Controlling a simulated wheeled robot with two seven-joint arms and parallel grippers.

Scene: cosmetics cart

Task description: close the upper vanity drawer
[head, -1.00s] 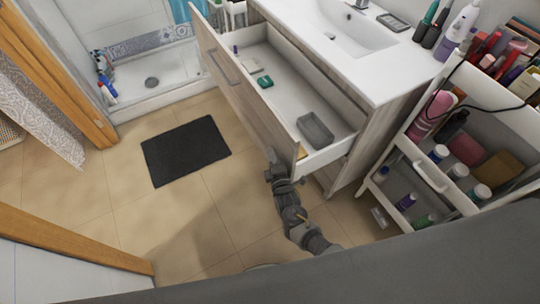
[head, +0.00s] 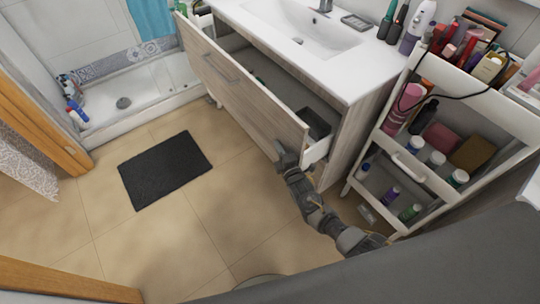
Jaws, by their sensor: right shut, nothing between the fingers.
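My right gripper (head: 283,155) is shut and empty, at the lower right part of the drawer front. It appears to touch the front, though the exact contact is hard to see. My left gripper is out of view.
A white cart (head: 404,160) full of cosmetics stands close to the right of the vanity (head: 352,135). A black mat (head: 165,170) lies on the clear tiled floor. A shower tray (head: 130,110) is at the back left.

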